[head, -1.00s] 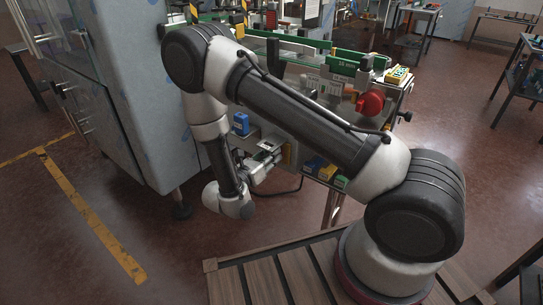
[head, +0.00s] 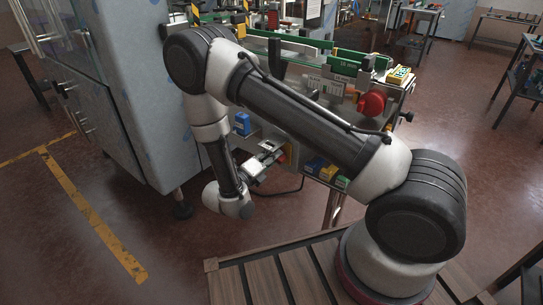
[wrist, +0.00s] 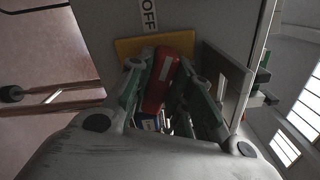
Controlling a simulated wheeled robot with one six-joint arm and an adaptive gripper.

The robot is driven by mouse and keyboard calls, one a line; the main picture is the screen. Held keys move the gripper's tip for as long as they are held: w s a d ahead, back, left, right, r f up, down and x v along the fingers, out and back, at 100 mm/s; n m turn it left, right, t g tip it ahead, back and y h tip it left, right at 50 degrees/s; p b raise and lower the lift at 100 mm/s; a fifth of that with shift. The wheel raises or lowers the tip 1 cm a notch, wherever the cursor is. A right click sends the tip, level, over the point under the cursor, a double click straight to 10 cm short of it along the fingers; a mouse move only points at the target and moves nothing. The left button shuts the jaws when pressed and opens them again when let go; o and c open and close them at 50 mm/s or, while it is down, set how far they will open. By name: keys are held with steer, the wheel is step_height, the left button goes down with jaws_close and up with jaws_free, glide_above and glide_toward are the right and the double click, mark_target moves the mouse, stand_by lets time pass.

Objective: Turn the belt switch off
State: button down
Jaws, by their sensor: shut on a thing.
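The belt switch has a red handle (wrist: 170,78) on a yellow plate (wrist: 135,46), seen in the wrist view. A white label reading OFF (wrist: 148,15) is on the grey panel beside the plate. My gripper (wrist: 168,100) has its fingers on both sides of the red handle and is shut on it. The handle lies slightly slanted in the wrist view. In the head view my gripper (head: 272,156) is at the low side of the conveyor bench, where the switch is mostly hidden behind it.
A blue device (head: 242,124) stands just above and left of my gripper. Yellow, blue and green boxes (head: 322,170) sit to its right. A red knob (head: 371,103) and a yellow control box (head: 398,75) are on the bench's right end. A large grey cabinet (head: 135,80) stands left.

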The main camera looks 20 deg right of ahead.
steer(key=n, duration=0.4)
steer(key=shift+a+f+n, duration=0.1)
steer(key=shift+f+n, duration=0.05)
steer(key=shift+n, duration=0.15)
stand_by(0.4)
steer(key=c, duration=1.3)
jaws_free()
steer(key=v, duration=1.2)
